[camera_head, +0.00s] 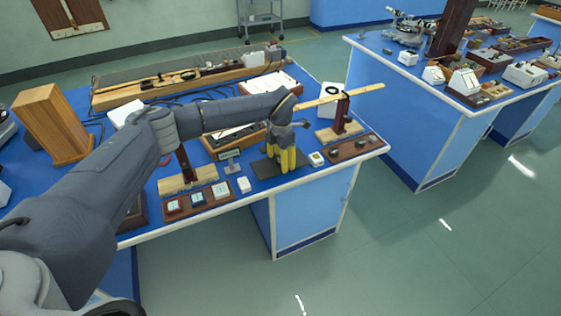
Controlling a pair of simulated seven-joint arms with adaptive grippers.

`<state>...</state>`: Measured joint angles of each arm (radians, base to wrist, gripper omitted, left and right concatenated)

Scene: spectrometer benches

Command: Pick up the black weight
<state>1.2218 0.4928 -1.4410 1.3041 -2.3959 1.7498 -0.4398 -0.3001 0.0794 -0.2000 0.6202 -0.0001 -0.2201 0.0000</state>
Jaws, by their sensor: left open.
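My left gripper (284,160) is open, its yellow fingers pointing down near the front edge of the blue bench, above or in front of a dark flat pad (263,168). Whether it touches anything is unclear. Small dark pieces (362,143) sit on a brown wooden tray (343,156) to the right of the gripper, apart from it. I cannot tell for sure which piece is the black weight. My right gripper is not in view.
A wooden stand with a horizontal beam (367,88) rises just right of the gripper. A tall wooden box (52,124) stands far left. Floor is free in front.

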